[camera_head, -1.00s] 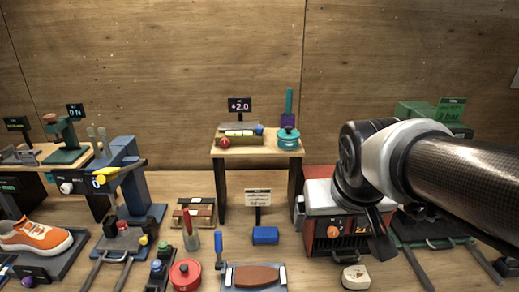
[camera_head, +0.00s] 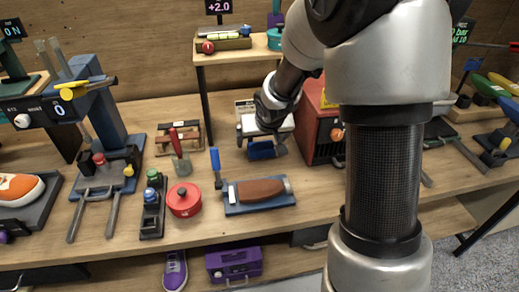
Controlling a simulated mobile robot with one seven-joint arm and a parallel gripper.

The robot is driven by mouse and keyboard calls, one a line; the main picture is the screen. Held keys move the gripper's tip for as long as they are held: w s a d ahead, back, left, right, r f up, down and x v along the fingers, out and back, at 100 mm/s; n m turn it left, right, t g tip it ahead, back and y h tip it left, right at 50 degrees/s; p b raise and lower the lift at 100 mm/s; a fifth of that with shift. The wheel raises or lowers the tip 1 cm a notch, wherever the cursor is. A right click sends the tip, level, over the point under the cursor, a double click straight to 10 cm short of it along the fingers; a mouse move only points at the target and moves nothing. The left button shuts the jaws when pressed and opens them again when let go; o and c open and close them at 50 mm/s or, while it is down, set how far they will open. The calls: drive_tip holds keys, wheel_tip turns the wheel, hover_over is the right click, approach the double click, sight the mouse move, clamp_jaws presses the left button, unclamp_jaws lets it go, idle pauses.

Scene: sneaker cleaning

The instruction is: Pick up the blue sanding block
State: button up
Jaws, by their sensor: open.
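The blue sanding block (camera_head: 262,152) lies on the wooden workbench, just left of the red machine. Only part of it shows, below my gripper. My gripper (camera_head: 264,141) points down from the end of my arm, directly above or around the block in this view. It is open. The fingertips are small and partly hidden, so I cannot tell whether they touch the block or stand on either side of it.
The red machine (camera_head: 318,130) stands close on the right. A blue tray (camera_head: 232,208) with a brown brush-like piece (camera_head: 258,190) lies in front. A red round tin (camera_head: 184,200) and a red-handled tool (camera_head: 178,148) stand to the left. A raised shelf (camera_head: 232,55) is behind.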

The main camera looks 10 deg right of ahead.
sight(261, 146)
drive_tip(key=x, duration=0.7)
drive_tip(key=shift+s+d+f+b, duration=0.1)
drive_tip(key=shift+d+f+b, duration=0.1)
drive_tip(key=shift+d+b, duration=0.2)
drive_tip(key=shift+w+f, duration=0.4)
drive_tip(key=c, duration=1.2)
wheel_tip(261, 146, up, 10)
drive_tip(key=shift+r+p, duration=0.1)
drive_tip(key=shift+p, duration=0.95)
